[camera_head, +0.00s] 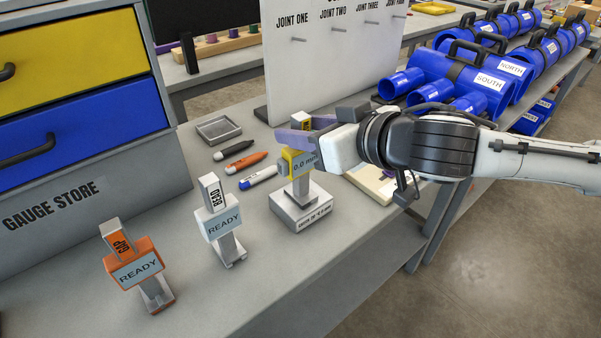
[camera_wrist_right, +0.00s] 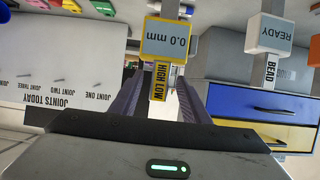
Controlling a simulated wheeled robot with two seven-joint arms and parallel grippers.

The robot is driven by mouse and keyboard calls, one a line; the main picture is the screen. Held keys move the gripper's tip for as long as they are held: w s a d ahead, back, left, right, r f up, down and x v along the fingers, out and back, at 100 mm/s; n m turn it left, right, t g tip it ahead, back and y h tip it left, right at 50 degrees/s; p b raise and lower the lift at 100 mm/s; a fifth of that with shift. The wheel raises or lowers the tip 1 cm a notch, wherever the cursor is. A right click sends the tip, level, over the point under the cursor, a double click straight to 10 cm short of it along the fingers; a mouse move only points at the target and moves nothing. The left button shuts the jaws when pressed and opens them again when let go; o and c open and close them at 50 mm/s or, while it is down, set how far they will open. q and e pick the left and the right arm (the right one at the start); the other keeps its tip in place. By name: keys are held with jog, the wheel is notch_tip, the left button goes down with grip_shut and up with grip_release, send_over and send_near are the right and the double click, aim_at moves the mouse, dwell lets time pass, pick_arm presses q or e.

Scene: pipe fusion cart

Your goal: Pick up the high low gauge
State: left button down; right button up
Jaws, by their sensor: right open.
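The high low gauge (camera_head: 299,165) is yellow and grey with a display reading 0.0 mm. It stands upright on a grey labelled block (camera_head: 301,209) on the bench. My right gripper (camera_head: 308,130) reaches in from the right at the gauge's top, with its fingers apart. In the right wrist view, the gauge's yellow HIGH LOW tab (camera_wrist_right: 159,82) shows between the two open fingers (camera_wrist_right: 157,95), with a visible gap to each side. Part of the gauge's upper body is hidden behind a finger in the head view. My left gripper is not in view.
The white BEAD gauge (camera_head: 219,224) and orange GAP gauge (camera_head: 136,266) stand to the left. Several markers (camera_head: 246,162) and a grey tray (camera_head: 218,130) lie behind. A white joint board (camera_head: 330,60) rises at the back. The gauge store (camera_head: 85,110) stands left.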

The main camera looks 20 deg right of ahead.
jog(key=x, duration=0.5)
jog(key=shift+r, duration=0.15)
grip_shut()
